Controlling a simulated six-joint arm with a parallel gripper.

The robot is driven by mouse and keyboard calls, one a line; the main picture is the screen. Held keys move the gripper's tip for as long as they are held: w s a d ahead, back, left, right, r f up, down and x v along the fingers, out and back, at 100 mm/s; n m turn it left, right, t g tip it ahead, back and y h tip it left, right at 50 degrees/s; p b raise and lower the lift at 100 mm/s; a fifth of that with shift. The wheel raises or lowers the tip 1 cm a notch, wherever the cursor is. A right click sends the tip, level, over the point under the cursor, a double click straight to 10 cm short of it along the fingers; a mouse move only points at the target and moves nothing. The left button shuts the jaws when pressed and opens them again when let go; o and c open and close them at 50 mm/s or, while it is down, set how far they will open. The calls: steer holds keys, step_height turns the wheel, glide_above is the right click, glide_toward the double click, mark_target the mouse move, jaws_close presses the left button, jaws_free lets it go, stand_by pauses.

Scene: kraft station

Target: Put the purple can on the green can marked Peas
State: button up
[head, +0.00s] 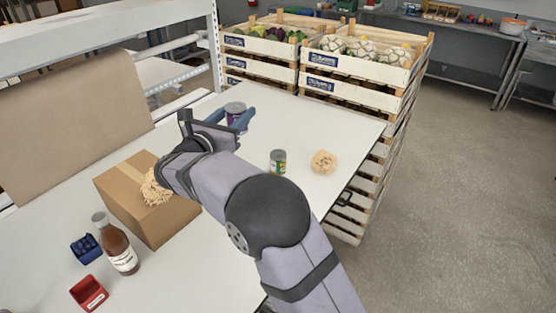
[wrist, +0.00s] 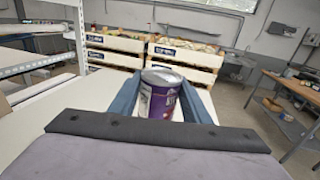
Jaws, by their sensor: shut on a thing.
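The purple can (head: 236,111) is upright between the fingers of my gripper (head: 230,119), toward the far part of the white table. In the wrist view the purple can (wrist: 160,97) has a silver lid and a purple and white label, with a blue finger on each side of it. My gripper (wrist: 160,100) is shut on it. I cannot tell whether the can's base touches the table. The green can (head: 278,162) stands upright on the table, nearer and to the right of my gripper, with nothing on top. Its label is too small to read.
A round tan item (head: 323,162) lies right of the green can. A cardboard box (head: 165,220), a brown bottle (head: 117,246), and blue (head: 86,248) and red (head: 89,293) holders stand at left. Produce crates (head: 360,75) stand beyond the table.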

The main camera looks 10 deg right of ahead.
steer(key=w+d+m+g+h+b, duration=0.25)
steer(key=w+d, duration=0.45)
steer(key=d, duration=0.5)
steer(key=p, duration=0.4)
glide_above(278, 153)
steer(key=shift+t, duration=0.25)
steer(key=shift+s+f, duration=0.15)
steer(key=shift+f, duration=7.2)
steer(key=shift+b, duration=0.3)
steer(key=shift+f, duration=0.2)
steer(key=o, duration=1.1)
steer(key=shift+o, duration=0.2)
steer(key=shift+r, duration=0.2)
